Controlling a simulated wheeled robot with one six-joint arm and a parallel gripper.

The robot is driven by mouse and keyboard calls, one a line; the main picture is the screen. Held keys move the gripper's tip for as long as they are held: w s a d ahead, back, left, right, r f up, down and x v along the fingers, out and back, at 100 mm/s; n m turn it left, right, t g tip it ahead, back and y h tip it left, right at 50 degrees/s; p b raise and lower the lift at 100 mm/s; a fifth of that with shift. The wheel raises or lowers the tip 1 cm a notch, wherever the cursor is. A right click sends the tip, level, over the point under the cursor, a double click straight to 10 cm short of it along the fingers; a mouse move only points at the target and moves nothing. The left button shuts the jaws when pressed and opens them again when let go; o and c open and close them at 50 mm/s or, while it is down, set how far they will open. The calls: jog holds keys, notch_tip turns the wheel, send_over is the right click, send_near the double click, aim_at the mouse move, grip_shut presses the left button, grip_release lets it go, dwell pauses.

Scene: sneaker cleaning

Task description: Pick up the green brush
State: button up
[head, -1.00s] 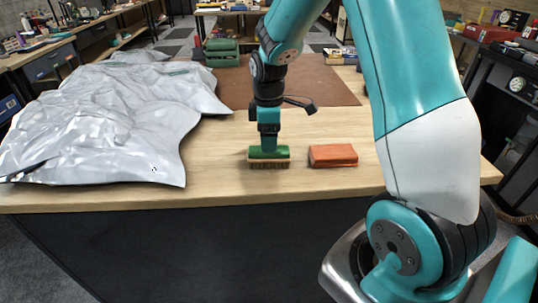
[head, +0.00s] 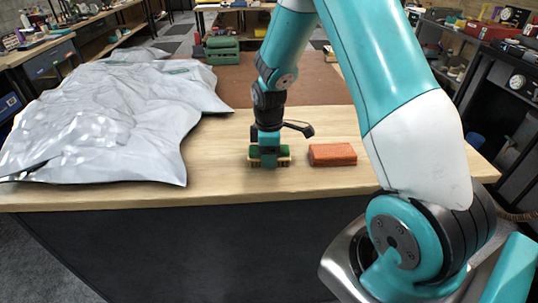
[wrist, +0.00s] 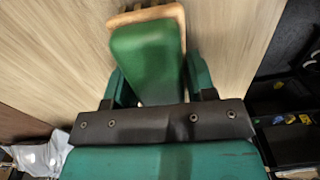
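The green brush (wrist: 146,52), a green-topped block with a tan base, lies on the wooden table. In the head view the brush (head: 253,158) is partly hidden by my gripper (head: 268,158), which is low over it with one finger in front. In the wrist view my gripper (wrist: 157,72) has one finger on each side of the green top. The fingers look spread, with narrow gaps beside the brush. Their contact with the table is hidden.
An orange block (head: 332,154) lies just right of the brush. A crumpled silver sheet (head: 110,125) covers the left of the table. A brown mat (head: 330,88) and a green box (head: 222,50) are behind. The wooden table's (head: 225,185) front edge is close.

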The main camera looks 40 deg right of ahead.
jog(key=shift+c, duration=0.9)
jog(key=shift+r, duration=0.1)
jog(key=shift+r, duration=0.5)
notch_tip(320, 180, up, 19)
jog(key=b, duration=0.1)
jog(key=shift+o, duration=0.8)
jog(key=shift+f, duration=0.1)
jog(key=shift+c, duration=0.2)
